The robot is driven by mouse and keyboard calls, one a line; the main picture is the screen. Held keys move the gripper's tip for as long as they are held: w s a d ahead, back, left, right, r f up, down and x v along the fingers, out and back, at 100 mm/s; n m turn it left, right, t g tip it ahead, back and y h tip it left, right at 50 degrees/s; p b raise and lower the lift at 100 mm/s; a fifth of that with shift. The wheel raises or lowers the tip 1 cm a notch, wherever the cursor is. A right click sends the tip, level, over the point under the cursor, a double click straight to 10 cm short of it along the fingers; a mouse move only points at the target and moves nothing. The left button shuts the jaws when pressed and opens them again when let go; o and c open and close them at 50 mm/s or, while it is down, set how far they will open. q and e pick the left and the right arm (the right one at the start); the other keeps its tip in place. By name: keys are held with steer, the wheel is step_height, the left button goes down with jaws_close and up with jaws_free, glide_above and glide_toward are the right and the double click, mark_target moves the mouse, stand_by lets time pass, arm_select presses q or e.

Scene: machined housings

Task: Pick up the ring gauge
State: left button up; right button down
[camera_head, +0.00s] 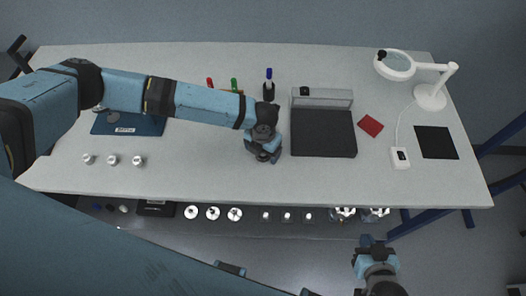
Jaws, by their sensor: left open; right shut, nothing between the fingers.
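I cannot make out a ring gauge for certain. My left gripper (264,157) is open and points down at the middle of the table, just left of the dark tray. Its fingers and wrist hide the spot beneath, so I cannot tell whether anything lies between them. Several round metal parts with dark centres, one of them a ring-like part (213,212), sit in a row below the table's front edge. My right gripper (366,241) is shut and empty, in front of the table at the lower right.
The table (210,170) carries a dark tray (322,143), a red square (370,125), a black mat (436,142), a magnifier lamp (432,96) and a blue mat (128,125). Small metal cylinders (112,160) stand front left. A blue-topped bottle (268,88) stands behind my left gripper.

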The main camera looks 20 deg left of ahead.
arm_select(q)
steer(key=shift+f, duration=0.4)
steer(key=c, duration=1.2)
steer(key=shift+o, duration=0.2)
steer(key=shift+r, duration=0.1)
